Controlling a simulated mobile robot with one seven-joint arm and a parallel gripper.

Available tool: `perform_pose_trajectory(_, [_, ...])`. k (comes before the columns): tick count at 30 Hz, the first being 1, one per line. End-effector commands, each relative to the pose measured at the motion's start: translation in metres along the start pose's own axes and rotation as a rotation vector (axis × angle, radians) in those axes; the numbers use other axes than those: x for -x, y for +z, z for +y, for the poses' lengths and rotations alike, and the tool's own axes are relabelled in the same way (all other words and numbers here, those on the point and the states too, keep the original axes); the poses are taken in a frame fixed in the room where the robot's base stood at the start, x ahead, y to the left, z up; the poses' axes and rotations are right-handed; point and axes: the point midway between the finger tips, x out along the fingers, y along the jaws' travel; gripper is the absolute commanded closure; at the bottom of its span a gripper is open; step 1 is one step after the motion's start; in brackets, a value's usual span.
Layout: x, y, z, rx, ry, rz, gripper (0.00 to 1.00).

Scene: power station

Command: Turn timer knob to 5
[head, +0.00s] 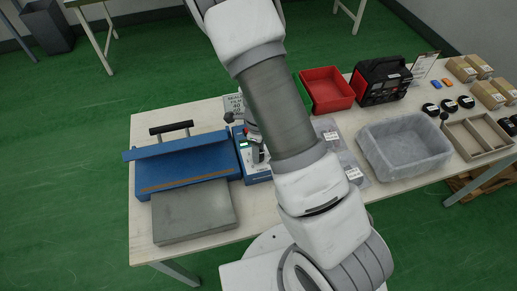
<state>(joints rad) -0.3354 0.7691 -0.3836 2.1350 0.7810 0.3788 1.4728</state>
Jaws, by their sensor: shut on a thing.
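The blue sealer (185,168) with a black handle stands at the left of the table. Its control panel (245,160), blue and white with a small lit display, sits at its right end. My gripper (257,154) is small in view at this panel, partly covered by my arm, with its fingers low over the panel face. It is shut, apparently on the timer knob, which is hidden by the fingers. The knob's pointer and the dial numbers are too small to read.
A grey metal plate (193,212) lies in front of the sealer. A red bin (327,89), a black and red device (381,81) and a clear grey tub (404,147) stand to the right. Labelled bags (348,163) lie beside my arm. A sign (237,106) stands behind the panel.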

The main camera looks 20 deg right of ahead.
Motion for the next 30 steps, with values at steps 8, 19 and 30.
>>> perform_pose_trajectory(8, [0.001, 0.001, -0.001, -0.002, -0.003, -0.002, 1.00])
perform_pose_trajectory(19, [0.000, 0.001, -0.001, -0.001, -0.001, -0.001, 0.23])
perform_pose_trajectory(30, [0.022, 0.002, -0.001, 0.002, -0.004, -0.002, 0.23])
